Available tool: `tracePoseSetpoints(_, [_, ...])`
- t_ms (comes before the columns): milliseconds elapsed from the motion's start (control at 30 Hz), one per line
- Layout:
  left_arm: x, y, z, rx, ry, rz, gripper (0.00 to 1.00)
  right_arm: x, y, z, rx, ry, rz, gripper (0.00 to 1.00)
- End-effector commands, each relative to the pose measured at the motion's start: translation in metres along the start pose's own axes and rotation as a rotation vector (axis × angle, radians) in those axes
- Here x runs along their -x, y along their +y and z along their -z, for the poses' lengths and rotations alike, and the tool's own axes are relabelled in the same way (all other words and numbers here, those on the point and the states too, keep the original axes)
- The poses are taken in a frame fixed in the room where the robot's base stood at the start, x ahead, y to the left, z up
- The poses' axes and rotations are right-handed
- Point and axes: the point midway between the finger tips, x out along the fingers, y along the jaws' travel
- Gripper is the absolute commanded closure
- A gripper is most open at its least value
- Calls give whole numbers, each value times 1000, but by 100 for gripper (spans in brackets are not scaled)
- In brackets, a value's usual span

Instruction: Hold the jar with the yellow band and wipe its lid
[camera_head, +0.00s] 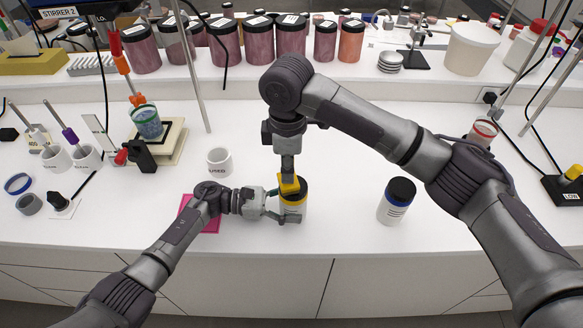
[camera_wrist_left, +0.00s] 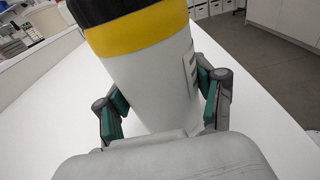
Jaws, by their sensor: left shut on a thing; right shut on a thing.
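The jar with the yellow band (camera_head: 292,213) stands upright on the white bench near its front edge. In the left wrist view the jar's white body (camera_wrist_left: 152,80) fills the middle, with the yellow band and part of the black lid above. My left gripper (camera_head: 277,205) is shut on its body from the left, with green pads on either side. My right gripper (camera_head: 289,176) comes down from above and is shut on a yellow block-like wiper (camera_head: 288,186). The wiper is at the lid and hides part of it; I cannot tell whether it presses on it.
A black-lidded jar with a blue band (camera_head: 396,202) stands to the right. A white cup marked USED (camera_head: 219,162) stands behind my left gripper. A pink mat (camera_head: 209,225) lies partly under my left arm. Bench between the two jars is clear.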

Motion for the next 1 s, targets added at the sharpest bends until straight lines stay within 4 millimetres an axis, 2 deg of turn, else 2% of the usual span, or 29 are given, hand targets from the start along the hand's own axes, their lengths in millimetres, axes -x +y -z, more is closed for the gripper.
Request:
tracePoseSetpoints(33, [1,-4,9,10,15,4,85,-1,2,1,0,0,0,100])
tracePoseSetpoints(533, [1,-4,9,10,15,4,85,-1,10,-4,-1,-1,0,100])
tracePoseSetpoints(1000, [1,-4,9,10,15,3,85,38,4,-9,0,0,-2,100])
